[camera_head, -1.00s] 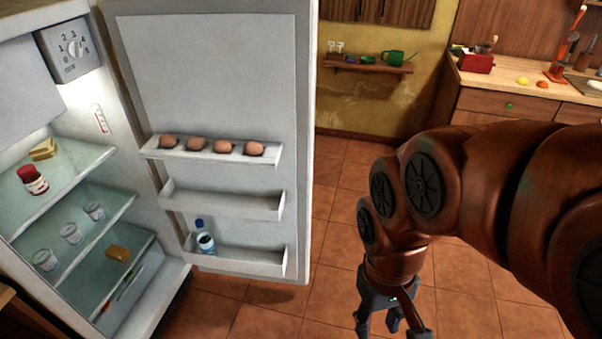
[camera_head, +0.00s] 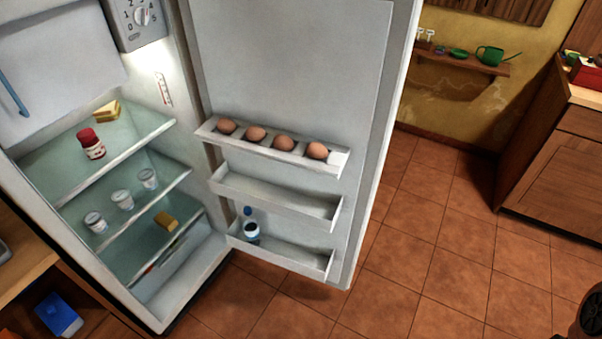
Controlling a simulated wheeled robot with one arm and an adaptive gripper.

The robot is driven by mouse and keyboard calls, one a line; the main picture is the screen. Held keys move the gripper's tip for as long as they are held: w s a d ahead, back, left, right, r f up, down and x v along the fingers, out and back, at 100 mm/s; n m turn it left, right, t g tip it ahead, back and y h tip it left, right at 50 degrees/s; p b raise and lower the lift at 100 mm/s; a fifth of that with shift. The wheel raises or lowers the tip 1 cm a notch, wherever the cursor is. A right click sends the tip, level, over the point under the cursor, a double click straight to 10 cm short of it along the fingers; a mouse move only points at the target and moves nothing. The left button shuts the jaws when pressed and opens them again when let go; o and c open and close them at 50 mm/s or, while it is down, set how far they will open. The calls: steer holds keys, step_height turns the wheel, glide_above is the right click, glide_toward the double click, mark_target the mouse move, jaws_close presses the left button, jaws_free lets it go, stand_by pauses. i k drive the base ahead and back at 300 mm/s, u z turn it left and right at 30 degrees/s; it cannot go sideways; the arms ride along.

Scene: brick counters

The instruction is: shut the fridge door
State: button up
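The fridge door (camera_head: 290,60) stands wide open, hinged beside the fridge body (camera_head: 190,290), with its inner side facing me. Its top shelf holds several eggs (camera_head: 283,143), and its bottom shelf holds a bottle (camera_head: 251,230). Inside the fridge are a red-capped jar (camera_head: 92,146), a yellow wedge (camera_head: 107,110), several small white cups (camera_head: 122,199) and a brown block (camera_head: 166,221). My gripper is out of view. Only a piece of my arm shows at the lower right edge, well apart from the door.
Tiled floor (camera_head: 430,240) lies clear to the right of the door. A wooden cabinet (camera_head: 555,170) stands at the right. A wall shelf (camera_head: 470,66) holds a green watering can (camera_head: 490,55). A wooden unit with a blue item (camera_head: 60,315) is at lower left.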

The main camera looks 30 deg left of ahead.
mark_target(332, 73)
steer(key=z, duration=0.05)
steer(key=i, duration=3.5)
steer(key=u, duration=4.2)
steer(key=k, duration=0.5)
steer(key=u, duration=0.65)
steer(key=i, duration=0.2)
steer(key=u, duration=0.25)
